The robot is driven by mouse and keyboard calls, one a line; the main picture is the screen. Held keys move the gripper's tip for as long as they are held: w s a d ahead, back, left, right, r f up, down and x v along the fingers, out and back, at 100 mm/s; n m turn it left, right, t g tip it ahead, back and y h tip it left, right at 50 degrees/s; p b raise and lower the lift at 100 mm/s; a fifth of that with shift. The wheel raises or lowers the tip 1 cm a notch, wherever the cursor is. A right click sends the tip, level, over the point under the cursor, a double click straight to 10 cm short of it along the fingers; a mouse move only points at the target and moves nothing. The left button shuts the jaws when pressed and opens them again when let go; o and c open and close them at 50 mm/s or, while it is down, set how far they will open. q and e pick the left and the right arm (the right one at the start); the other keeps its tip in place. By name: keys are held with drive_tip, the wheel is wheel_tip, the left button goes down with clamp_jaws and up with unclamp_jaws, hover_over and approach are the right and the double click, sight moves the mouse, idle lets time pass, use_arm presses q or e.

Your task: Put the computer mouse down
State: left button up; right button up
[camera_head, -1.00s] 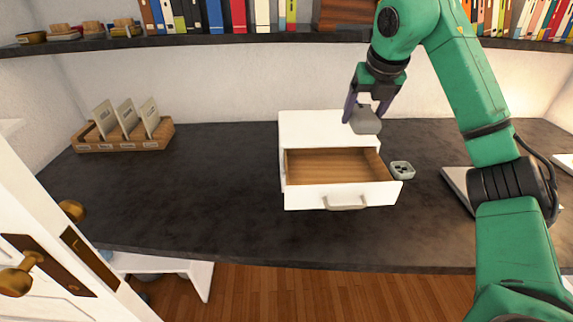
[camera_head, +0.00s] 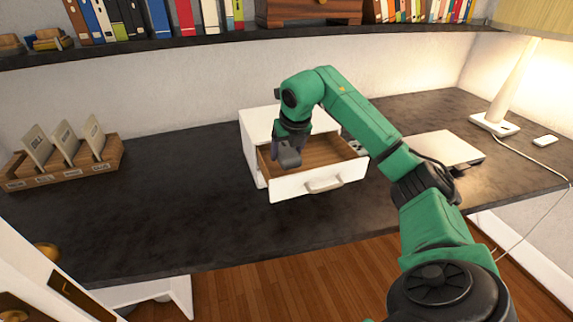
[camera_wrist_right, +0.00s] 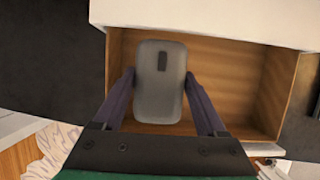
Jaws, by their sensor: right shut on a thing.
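The grey computer mouse (camera_wrist_right: 160,84) is between the two fingers of my right gripper (camera_wrist_right: 160,95), which is shut on it. In the right wrist view the mouse shows over the left part of the open drawer (camera_wrist_right: 230,75). In the head view my right gripper (camera_head: 287,150) and the mouse (camera_head: 289,158) are at the left end of the white unit's open drawer (camera_head: 335,182). I cannot tell whether the mouse touches the drawer floor. The rest of the drawer that shows is empty. My left gripper is not in view.
The white drawer unit (camera_head: 262,122) stands on the dark desk (camera_head: 160,200). A wooden card holder (camera_head: 70,172) is at the left, a laptop-like flat object (camera_head: 445,150) and a lamp (camera_head: 500,110) at the right. A bookshelf (camera_head: 200,42) runs above. Desk left of the unit is clear.

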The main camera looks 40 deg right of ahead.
wheel_tip(320, 180, down, 4)
drive_tip(key=shift+d, duration=0.15)
drive_tip(key=shift+f, duration=0.2)
drive_tip(key=o, duration=1.3)
drive_tip(key=shift+o, duration=0.2)
drive_tip(key=shift+r, duration=0.1)
drive_tip(key=shift+r, duration=0.25)
drive_tip(key=v, duration=1.2)
drive_tip(key=shift+f, duration=0.1)
